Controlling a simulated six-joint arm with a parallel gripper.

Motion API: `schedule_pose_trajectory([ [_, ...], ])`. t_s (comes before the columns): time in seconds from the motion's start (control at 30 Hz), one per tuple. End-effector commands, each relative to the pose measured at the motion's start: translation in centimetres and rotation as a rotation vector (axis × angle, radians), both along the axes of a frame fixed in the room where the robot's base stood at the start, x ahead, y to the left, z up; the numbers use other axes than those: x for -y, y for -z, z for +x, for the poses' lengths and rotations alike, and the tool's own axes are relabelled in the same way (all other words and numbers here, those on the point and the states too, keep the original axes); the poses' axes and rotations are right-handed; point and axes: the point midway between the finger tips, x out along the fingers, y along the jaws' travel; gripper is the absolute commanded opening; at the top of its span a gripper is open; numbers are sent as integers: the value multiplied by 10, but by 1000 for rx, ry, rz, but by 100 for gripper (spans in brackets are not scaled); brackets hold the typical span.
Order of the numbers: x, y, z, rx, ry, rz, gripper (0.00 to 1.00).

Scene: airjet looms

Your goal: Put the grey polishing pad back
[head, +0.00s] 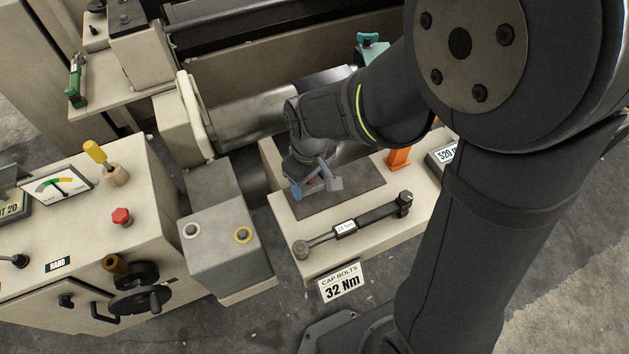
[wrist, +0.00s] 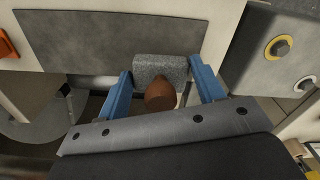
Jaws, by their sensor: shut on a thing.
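My gripper (head: 314,186) is over the dark grey mat (head: 350,195) on the cream bench in the head view. In the wrist view its two blue fingers (wrist: 163,85) are shut on the grey polishing pad (wrist: 158,66), a speckled block with a rounded brown knob (wrist: 160,96) facing the camera. The pad overlaps the edge of the mat (wrist: 95,38) in the wrist view; I cannot tell whether it touches anything below. In the head view the gripper mostly hides the pad.
A torque wrench (head: 376,217) lies along the bench's front, above a "CAP BOLTS 32 Nm" sign (head: 341,283). An orange stand (head: 398,159) and a labelled dark box (head: 441,156) are to the right. A grey block with two round fittings (head: 222,240) stands left.

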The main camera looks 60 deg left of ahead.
Motion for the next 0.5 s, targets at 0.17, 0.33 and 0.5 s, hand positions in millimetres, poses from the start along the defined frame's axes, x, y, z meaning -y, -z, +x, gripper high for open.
schedule_pose_trajectory([
  [0.17, 1, 24, 0, 0, 0, -4, 40],
  [0.33, 1, 29, 1, 0, 0, -2, 40],
  [0.5, 1, 29, 1, 0, 0, -2, 40],
])
